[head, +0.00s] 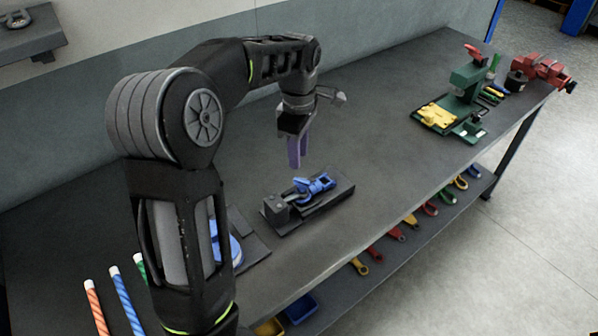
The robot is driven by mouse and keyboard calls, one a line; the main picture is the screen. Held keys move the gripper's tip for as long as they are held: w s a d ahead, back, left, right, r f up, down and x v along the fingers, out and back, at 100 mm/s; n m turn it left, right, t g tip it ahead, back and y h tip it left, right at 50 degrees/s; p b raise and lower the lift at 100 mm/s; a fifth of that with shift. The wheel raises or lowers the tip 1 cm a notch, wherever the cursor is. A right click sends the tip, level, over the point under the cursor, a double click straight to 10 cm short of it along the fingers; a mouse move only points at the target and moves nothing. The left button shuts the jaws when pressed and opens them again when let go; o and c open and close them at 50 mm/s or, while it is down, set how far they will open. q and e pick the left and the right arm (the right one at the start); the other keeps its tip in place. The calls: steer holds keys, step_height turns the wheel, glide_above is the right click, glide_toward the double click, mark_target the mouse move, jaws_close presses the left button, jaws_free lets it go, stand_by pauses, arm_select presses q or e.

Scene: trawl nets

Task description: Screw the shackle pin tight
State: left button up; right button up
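A blue shackle-like piece (318,184) lies on a dark fixture plate (335,201) near the middle of the bench. A grey metal part, which may be the pin, shows beside the blue piece, but it is too small to make out how far it is screwed in. A dark grey block (277,206) stands at the plate's left end. My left gripper (297,165) points down with purple fingers, above and behind the blue piece and apart from it. Its finger gap is not clear from this angle. My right gripper is out of view.
A green press-like tool with a yellow piece (437,115) and a red vise (540,72) stand at the bench's far right. A blue round thing (233,249) is partly hidden behind my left arm. The bench between is clear.

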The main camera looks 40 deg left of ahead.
mark_target(298, 179)
arm_select(q)
steer(key=shift+f+p, duration=0.75)
steer(key=shift+f, duration=3.15)
steer(key=shift+c, duration=0.5)
jaws_close()
